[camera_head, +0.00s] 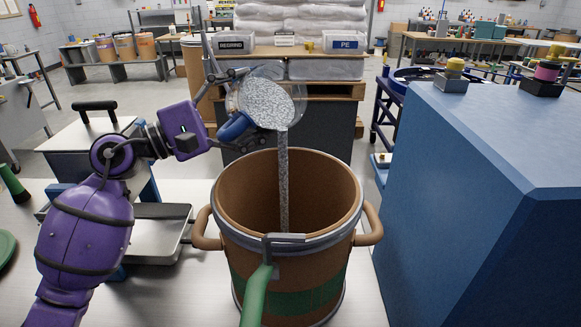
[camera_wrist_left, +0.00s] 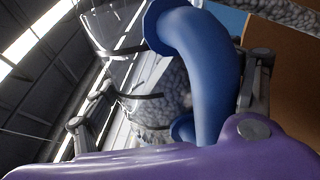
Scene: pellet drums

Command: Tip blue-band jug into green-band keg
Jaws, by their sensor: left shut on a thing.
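The jug (camera_head: 268,103) is clear with blue parts and holds grey speckled pellets. It is tipped steeply above the keg, and a stream of pellets (camera_head: 283,180) falls from its mouth into the keg. The brown keg (camera_head: 235,195) has a metal rim, two side handles and a green band (camera_head: 310,297). It stands upright and open; its floor is hidden. My left gripper (camera_head: 226,100) is shut on the jug, at the left of it. The left wrist view shows the jug's curved blue handle (camera_wrist_left: 205,70) close up, with pellets behind clear walls. My right gripper is not in view.
A large blue cabinet (camera_head: 480,190) stands close at the keg's right. A green lever (camera_head: 256,297) joins the keg's front rim. A grey tray-like device (camera_head: 160,235) sits left of the keg. White sacks (camera_head: 300,25) are stacked behind.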

